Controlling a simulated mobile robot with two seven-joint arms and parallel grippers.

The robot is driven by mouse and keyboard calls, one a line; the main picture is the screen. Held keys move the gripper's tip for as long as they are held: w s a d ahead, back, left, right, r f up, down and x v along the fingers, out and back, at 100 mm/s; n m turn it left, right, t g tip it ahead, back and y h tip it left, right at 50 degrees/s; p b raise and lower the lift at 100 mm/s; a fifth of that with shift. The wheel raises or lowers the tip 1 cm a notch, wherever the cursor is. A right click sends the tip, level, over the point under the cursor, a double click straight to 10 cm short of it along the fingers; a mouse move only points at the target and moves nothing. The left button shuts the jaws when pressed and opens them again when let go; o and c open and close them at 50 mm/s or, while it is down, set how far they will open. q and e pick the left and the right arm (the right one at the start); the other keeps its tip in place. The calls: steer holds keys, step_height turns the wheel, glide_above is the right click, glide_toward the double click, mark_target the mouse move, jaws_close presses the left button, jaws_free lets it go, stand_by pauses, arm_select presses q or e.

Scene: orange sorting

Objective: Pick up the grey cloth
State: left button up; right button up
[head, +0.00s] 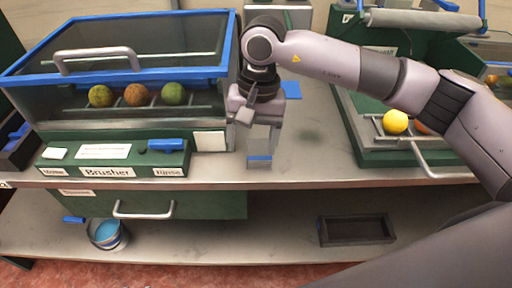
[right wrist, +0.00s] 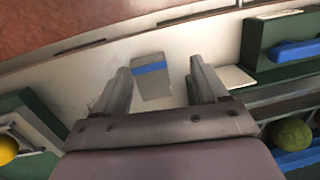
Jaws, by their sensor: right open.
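The grey cloth (head: 259,164) looks like a small flat grey piece with a blue stripe. It lies near the front edge of the counter, just right of the Brusher machine. In the right wrist view the cloth (right wrist: 152,84) shows between and a little beyond my fingers. My right gripper (head: 262,128) points down over the cloth in the head view. In the right wrist view the right gripper (right wrist: 160,66) is open, with a finger to each side of the cloth and nothing held. Whether the fingers touch the cloth cannot be told. My left gripper is not in view.
The Brusher machine (head: 105,172) with several oranges stands close on the left. A green machine with a tray (head: 385,157) and a yellow fruit (head: 395,122) is at right. The lower shelf holds a bucket (head: 108,234) and a dark tray (head: 356,230). Counter right of the cloth is clear.

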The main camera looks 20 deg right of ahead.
mark_target(259, 150)
steer(key=shift+w+d+r+t+h, duration=0.2)
steer(key=shift+w+d+r+h, duration=0.2)
steer(key=shift+d, duration=0.2)
steer(key=shift+w+d+r+t+h, duration=0.2)
steer(key=shift+w+d+h, duration=0.1)
steer(key=shift+w+d, duration=0.25)
steer(key=shift+w+d+f, duration=0.2)
steer(key=shift+w+f, duration=0.15)
steer(key=shift+f, duration=0.4)
steer(key=f, duration=0.2)
steer(key=f+p, duration=0.1)
steer(key=f, duration=0.2)
steer(key=shift+w+a+f, duration=0.15)
steer(key=shift+a+f, duration=0.05)
steer(key=shift+f, duration=0.15)
steer(key=c, duration=0.8)
